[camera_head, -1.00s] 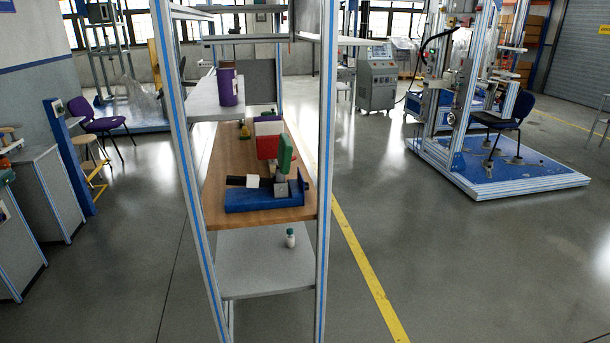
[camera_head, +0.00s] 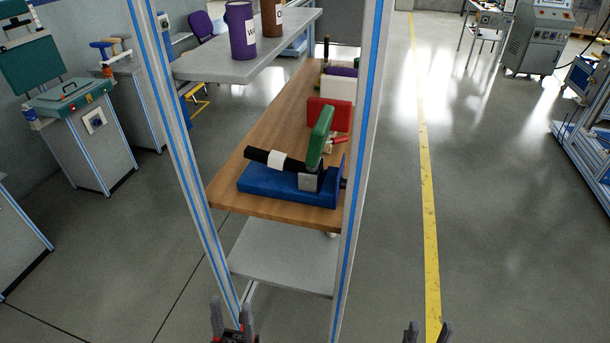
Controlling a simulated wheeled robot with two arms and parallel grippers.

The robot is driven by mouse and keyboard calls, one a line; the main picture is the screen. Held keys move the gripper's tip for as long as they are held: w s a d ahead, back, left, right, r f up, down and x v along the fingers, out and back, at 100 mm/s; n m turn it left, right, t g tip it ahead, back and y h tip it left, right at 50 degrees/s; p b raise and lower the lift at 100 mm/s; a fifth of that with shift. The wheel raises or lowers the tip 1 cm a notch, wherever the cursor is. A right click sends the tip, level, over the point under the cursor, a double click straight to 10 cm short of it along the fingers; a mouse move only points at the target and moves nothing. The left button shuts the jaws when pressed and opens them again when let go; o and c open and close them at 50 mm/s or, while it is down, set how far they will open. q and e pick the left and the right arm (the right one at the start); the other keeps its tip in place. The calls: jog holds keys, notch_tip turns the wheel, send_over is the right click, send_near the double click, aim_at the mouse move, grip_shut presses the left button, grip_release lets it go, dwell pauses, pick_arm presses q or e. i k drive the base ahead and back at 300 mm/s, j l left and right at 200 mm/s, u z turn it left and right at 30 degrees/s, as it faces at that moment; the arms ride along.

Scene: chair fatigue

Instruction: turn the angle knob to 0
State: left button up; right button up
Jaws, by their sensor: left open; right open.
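I cannot make out a knob with an angle scale. A white square panel with a dark round part (camera_head: 95,121) is on the front of the grey cabinet at the left; I cannot tell if it is the angle knob. A blue-based device (camera_head: 285,187) with a green upright block (camera_head: 320,135) and a black handle with a white band stands on the wooden shelf. My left gripper (camera_head: 232,316) is open and empty at the bottom edge, in front of the rack. My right gripper (camera_head: 428,331) is open and empty at the bottom, right of the rack.
The rack's left post (camera_head: 178,130) and right post (camera_head: 362,150) frame the wooden shelf (camera_head: 250,125). Purple (camera_head: 241,32) and brown canisters stand on the upper grey shelf (camera_head: 250,66). A lower grey shelf (camera_head: 285,257) lies beneath. The floor (camera_head: 490,200) at right is clear.

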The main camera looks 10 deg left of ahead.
aim_at(344, 179)
jog(key=i+l+u, duration=0.25)
jog(key=l, duration=0.2)
jog(key=l+u, duration=0.2)
jog(key=l, duration=0.2)
jog(key=i+l+u, duration=0.25)
jog(key=l, duration=0.25)
jog(key=l+u, duration=0.25)
jog(key=l, duration=0.25)
